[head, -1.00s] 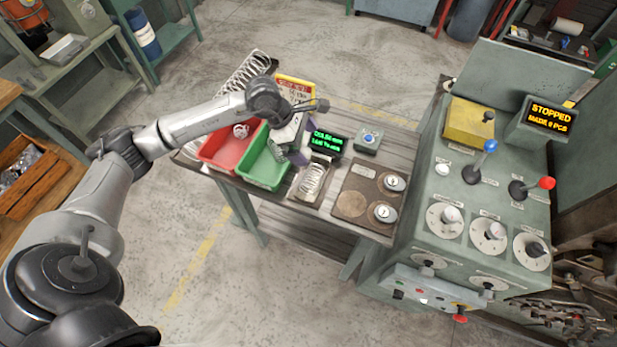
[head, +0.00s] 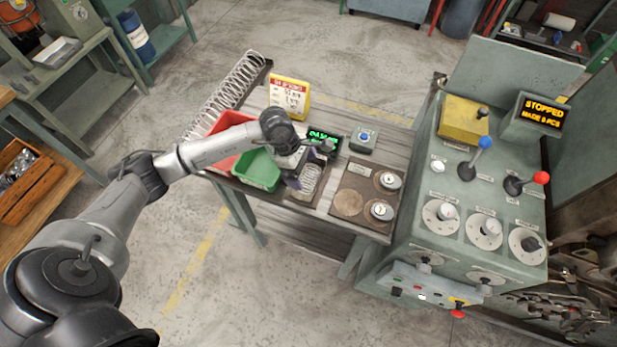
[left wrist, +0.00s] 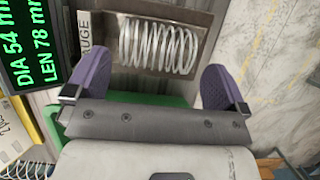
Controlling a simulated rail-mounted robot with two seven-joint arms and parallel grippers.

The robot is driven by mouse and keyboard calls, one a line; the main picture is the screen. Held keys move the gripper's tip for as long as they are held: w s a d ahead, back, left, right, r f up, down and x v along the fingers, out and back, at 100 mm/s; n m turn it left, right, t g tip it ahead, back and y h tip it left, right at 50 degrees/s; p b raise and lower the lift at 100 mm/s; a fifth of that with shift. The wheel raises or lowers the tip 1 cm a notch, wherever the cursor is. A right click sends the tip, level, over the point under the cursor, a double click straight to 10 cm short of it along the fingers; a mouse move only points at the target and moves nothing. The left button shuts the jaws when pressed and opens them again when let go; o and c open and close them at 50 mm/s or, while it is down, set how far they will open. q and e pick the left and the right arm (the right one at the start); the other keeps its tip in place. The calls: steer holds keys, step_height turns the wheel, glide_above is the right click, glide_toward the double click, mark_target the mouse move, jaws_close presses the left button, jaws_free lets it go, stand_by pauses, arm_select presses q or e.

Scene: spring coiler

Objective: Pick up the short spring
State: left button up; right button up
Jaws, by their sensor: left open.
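A short silver coil spring (head: 309,182) lies in the shallow gauge tray (left wrist: 198,16) at the table's front. It shows whole in the left wrist view (left wrist: 158,48), lying on its side. My left gripper (head: 303,174) is above the tray and partly covers the spring in the head view. In the left wrist view its purple fingers (left wrist: 155,82) are open and empty, spread wider than the spring, which lies just beyond the fingertips. My right gripper is not in view.
A green bin (head: 258,172) and a red bin (head: 226,123) stand left of the tray. A display (head: 323,138) is behind it. A long spring (head: 235,88) lies at the back left. A plate with round discs (head: 348,203) and a control console (head: 455,195) are to the right.

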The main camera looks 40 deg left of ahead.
mark_target(309, 175)
arm_select(q)
steer(key=x, duration=0.4)
steer(key=shift+w+d, duration=0.2)
steer(key=shift+w+d+f, duration=0.1)
steer(key=shift+d+f, duration=0.05)
steer(key=shift+f, duration=0.35)
steer(key=c, duration=0.8)
steer(key=shift+c, duration=0.2)
steer(key=shift+r, duration=0.2)
